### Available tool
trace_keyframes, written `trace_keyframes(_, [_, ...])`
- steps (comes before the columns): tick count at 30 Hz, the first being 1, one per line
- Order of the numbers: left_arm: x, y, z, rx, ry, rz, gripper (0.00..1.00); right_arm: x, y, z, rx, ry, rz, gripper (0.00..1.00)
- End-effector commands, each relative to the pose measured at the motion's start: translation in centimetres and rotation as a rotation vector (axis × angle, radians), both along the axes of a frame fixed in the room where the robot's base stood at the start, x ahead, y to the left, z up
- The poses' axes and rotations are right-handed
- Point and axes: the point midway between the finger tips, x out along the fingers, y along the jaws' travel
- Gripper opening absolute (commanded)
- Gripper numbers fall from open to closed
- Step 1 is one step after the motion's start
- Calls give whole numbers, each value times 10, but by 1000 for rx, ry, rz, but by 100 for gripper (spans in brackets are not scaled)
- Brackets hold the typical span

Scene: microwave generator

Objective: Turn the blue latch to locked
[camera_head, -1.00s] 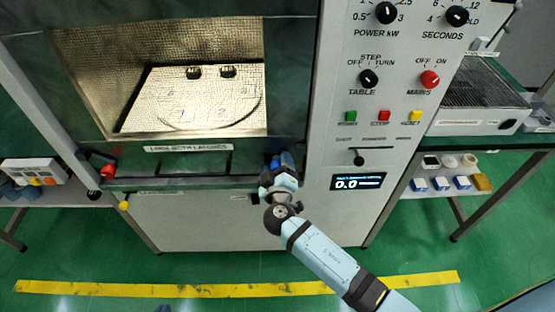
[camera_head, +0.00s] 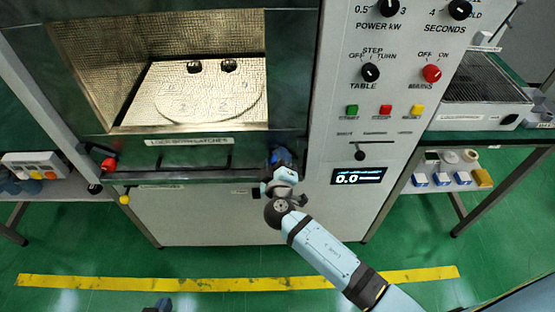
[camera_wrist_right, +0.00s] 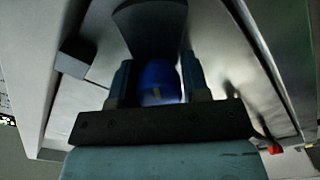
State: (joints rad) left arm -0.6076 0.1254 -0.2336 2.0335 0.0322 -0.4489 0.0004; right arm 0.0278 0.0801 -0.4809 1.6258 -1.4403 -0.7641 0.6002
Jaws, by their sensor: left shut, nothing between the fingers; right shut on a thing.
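The blue latch (camera_head: 280,154) sits at the lower right corner of the microwave door. In the right wrist view, its rounded blue knob (camera_wrist_right: 160,82) is between the two fingers of my right gripper (camera_wrist_right: 160,88). My right gripper is shut on it and hides much of it in the head view (camera_head: 280,168). Whether the latch is locked cannot be told. A small dark-blue tip of what looks like my left gripper (camera_head: 160,304) shows at the bottom edge, away from the door, shut and empty.
A red latch (camera_head: 107,166) is at the door's lower left, with a yellow knob (camera_head: 124,199) below it. A control panel (camera_head: 345,110) with knobs and buttons stands right of the door. Side tables hold small items. The green floor in front is clear.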

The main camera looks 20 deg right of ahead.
Motion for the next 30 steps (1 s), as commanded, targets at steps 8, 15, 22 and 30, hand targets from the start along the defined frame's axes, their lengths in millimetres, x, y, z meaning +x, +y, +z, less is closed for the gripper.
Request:
trace_keyframes(8, [0, 0, -2, -1, 2, 1, 0, 1, -2, 2, -224, 61, -4, 19])
trace_keyframes(15, [1, 0, 1, -1, 1, 1, 0, 2, -2, 3, -445, 123, -4, 19])
trace_keyframes(22, [1, 0, 7, 3, -3, -1, 0, 2, -2, 4, -657, 184, -4, 19])
trace_keyframes(30, [-1, 1, 12, 12, -8, -5, 0, 2, -2, 5, -903, 254, -4, 19])
